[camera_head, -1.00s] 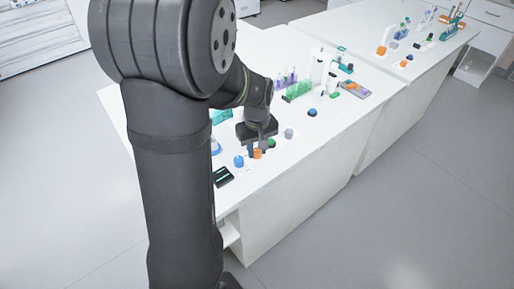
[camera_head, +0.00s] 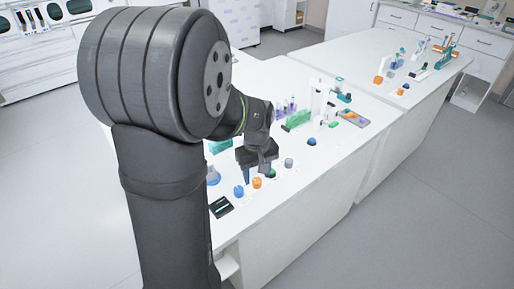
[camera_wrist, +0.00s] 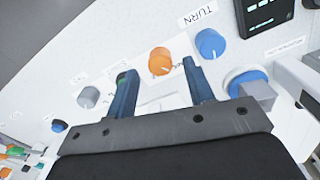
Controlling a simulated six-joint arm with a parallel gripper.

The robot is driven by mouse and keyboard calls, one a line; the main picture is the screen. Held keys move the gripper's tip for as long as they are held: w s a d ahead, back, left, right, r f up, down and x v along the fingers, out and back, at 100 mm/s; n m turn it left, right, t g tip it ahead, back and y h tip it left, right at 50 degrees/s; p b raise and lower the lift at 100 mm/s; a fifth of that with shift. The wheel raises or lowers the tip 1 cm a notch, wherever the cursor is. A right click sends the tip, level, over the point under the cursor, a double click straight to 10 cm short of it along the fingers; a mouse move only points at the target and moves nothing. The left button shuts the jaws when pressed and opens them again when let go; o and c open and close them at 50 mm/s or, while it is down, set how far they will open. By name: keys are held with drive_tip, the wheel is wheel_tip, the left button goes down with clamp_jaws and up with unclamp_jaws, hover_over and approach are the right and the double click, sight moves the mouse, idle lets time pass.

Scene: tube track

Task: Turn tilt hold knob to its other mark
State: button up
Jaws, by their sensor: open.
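Several knobs stand in a row on the white bench panel. In the wrist view an orange knob (camera_wrist: 161,62) with a pointer mark shows between my fingertips, a blue knob (camera_wrist: 210,43) beside a TURN label is to its right, and a grey knob (camera_wrist: 89,97) is to its left. A green knob (camera_wrist: 121,77) is partly hidden by my left finger. The small labels are unreadable, so I cannot tell which is the tilt hold knob. My gripper (camera_wrist: 158,71) is open and empty. In the head view it hangs just behind the orange knob (camera_head: 257,183).
A dark display box (camera_head: 221,207) lies near the bench's front edge. A round blue part with a grey block (camera_wrist: 258,92) is right of my fingers. A dark blue knob (camera_head: 311,142) and a green rack (camera_head: 298,119) stand farther right and back.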

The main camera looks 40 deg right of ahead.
sight(257, 180)
wheel_tip(257, 180, up, 15)
idle(0.8)
wheel_tip(257, 180, down, 17)
drive_tip(key=shift+f, duration=0.15)
idle(0.4)
